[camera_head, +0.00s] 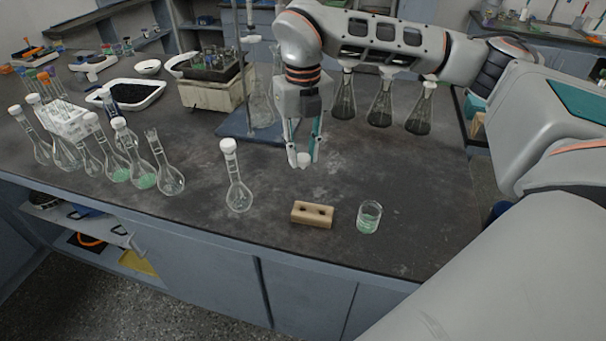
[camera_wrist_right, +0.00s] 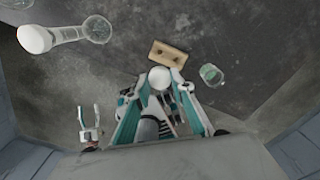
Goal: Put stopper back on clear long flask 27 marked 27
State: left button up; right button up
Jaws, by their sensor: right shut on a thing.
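My right gripper (camera_head: 304,150) points down above the bench and is shut on a small white stopper (camera_head: 304,160); the stopper also shows as a round cap in the right wrist view (camera_wrist_right: 159,77). A clear long-necked flask (camera_head: 169,180) with an open mouth stands at the front of the left group. Another long-necked flask (camera_head: 239,196) stands alone, left of my right gripper, with a white stopper on it; it also shows in the right wrist view (camera_wrist_right: 97,29). I cannot read number 27 on any flask. My left gripper (camera_wrist_right: 90,120) appears small at lower left, its fingers apart.
A wooden block (camera_head: 312,214) with two holes and a small beaker (camera_head: 369,217) of green liquid stand near the front edge. Several stoppered flasks crowd the left. A blue stand base (camera_head: 240,135) and dark conical flasks (camera_head: 381,108) stand behind.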

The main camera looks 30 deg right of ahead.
aim_at(303, 157)
pick_arm(q)
jog(key=shift+r, duration=0.15)
pick_arm(e)
jog(key=shift+r, duration=2.15)
